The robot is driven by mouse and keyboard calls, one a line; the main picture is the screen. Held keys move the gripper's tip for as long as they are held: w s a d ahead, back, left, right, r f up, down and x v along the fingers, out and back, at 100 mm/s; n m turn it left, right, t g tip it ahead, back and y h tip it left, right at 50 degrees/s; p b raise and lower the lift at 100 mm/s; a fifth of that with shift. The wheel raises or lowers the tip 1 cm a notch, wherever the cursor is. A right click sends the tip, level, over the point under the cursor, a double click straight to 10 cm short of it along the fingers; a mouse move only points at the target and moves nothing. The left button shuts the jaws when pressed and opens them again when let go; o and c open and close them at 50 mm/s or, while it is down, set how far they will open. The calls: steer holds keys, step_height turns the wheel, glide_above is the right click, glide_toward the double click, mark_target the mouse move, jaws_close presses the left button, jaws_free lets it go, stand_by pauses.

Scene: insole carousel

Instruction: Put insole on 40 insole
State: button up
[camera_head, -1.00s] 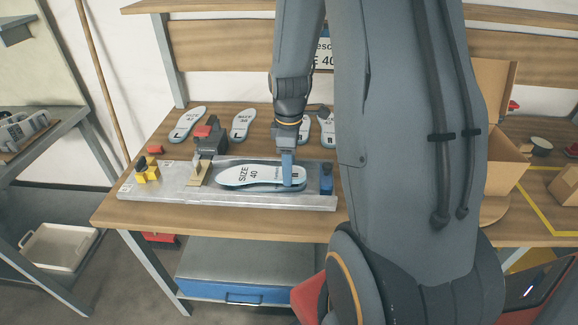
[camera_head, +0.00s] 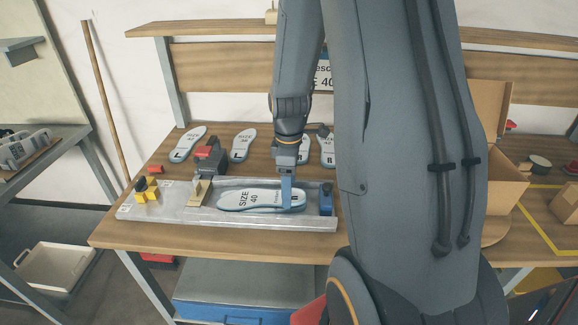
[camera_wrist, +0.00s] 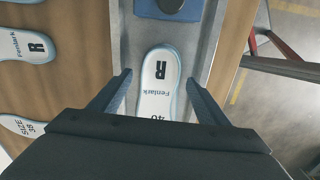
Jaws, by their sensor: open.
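A light grey insole (camera_head: 235,201) with blue edges, marked SIZE 40, lies lengthwise in a long metal tray (camera_head: 218,219) on the bench. In the wrist view the insole (camera_wrist: 158,105) shows its R mark and the word Fenlark. My gripper (camera_head: 288,208) is at its right end. In the wrist view my gripper (camera_wrist: 158,84) is open, with one finger on each side of the insole and a gap visible at each. Whether another insole lies under this one I cannot tell.
Loose insoles (camera_head: 189,145) lie behind the tray. A dark clamp with a red top (camera_head: 209,155) and a yellow block (camera_head: 146,190) stand at the tray's left. A blue block (camera_head: 326,199) is at its right end. A cardboard box (camera_head: 500,175) stands right.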

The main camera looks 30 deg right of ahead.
step_height(320, 180, up, 11)
steer(key=b, duration=0.3)
steer(key=s+a+f+m+t, duration=0.1)
steer(key=s+a+f+m, duration=0.4)
steer(key=a, duration=0.8)
steer(key=s+m, duration=0.3)
steer(key=m, duration=0.2)
steer(key=shift+s+f+m+t, duration=0.2)
steer(key=shift+m+t, duration=0.1)
steer(key=shift+f+b, duration=0.4)
steer(key=shift+f, duration=0.2)
